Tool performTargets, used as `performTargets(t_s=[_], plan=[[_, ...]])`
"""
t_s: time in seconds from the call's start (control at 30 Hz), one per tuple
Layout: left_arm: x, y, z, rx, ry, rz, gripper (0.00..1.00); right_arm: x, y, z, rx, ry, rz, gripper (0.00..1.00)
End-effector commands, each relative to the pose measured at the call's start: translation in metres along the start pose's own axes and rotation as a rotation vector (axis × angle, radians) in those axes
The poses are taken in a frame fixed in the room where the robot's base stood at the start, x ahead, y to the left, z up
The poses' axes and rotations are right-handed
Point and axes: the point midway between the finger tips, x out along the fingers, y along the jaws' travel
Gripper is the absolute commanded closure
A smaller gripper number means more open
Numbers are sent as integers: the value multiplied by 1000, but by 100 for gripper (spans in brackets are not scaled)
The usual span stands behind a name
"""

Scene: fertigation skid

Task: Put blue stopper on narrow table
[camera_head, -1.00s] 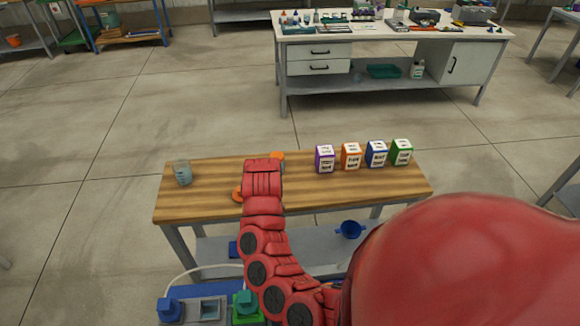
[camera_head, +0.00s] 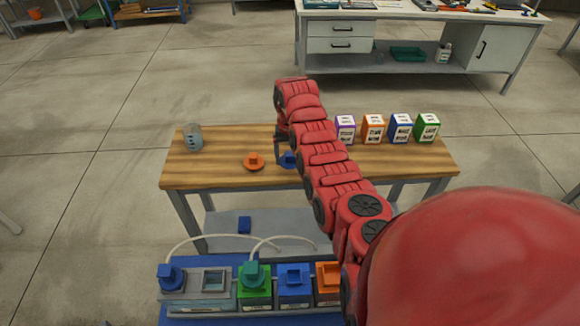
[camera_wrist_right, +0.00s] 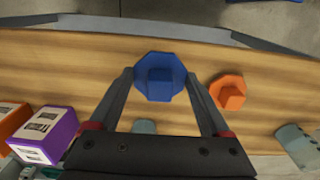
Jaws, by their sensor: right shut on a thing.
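The blue stopper (camera_head: 288,160) is between the fingers of my right gripper (camera_head: 281,150), over the wooden top of the narrow table (camera_head: 215,173). In the right wrist view the stopper (camera_wrist_right: 158,77) is an octagonal flange with a raised square block, and both fingertips of the gripper (camera_wrist_right: 160,82) close on its sides. It sits at or just above the table top; I cannot tell if it touches. An orange stopper (camera_head: 253,161) lies close to its left in the head view. My left gripper is not in view.
Purple (camera_head: 345,128), orange (camera_head: 373,128), blue (camera_head: 400,128) and green (camera_head: 428,128) boxes stand on the table's right. A beaker (camera_head: 192,138) stands at its left end. The skid's coloured containers (camera_head: 254,290) and white hoses are in front. A blue block (camera_head: 244,224) lies on the lower shelf.

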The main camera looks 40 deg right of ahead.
Motion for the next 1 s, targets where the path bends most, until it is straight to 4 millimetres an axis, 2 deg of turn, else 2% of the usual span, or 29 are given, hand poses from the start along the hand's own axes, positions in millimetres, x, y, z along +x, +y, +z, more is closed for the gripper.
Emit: performTargets(t_s=[0.33, 0.37, 0.47, 0.6, 0.97, 1.0], plan=[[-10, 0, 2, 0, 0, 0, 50, 1, 1, -8, 7, -3, -9, 72], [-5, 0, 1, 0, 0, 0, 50, 2, 2, -8, 7, -3, -9, 72], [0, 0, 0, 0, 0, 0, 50, 17, 2, -6, 7, -7, -9, 72], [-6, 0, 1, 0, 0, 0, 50, 34, 1, -7, 6, -5, -8, 72], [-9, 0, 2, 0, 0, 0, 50, 38, 1, -8, 6, -1, -9, 72], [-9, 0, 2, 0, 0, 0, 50, 38, 1, -8, 6, -1, -9, 17]])
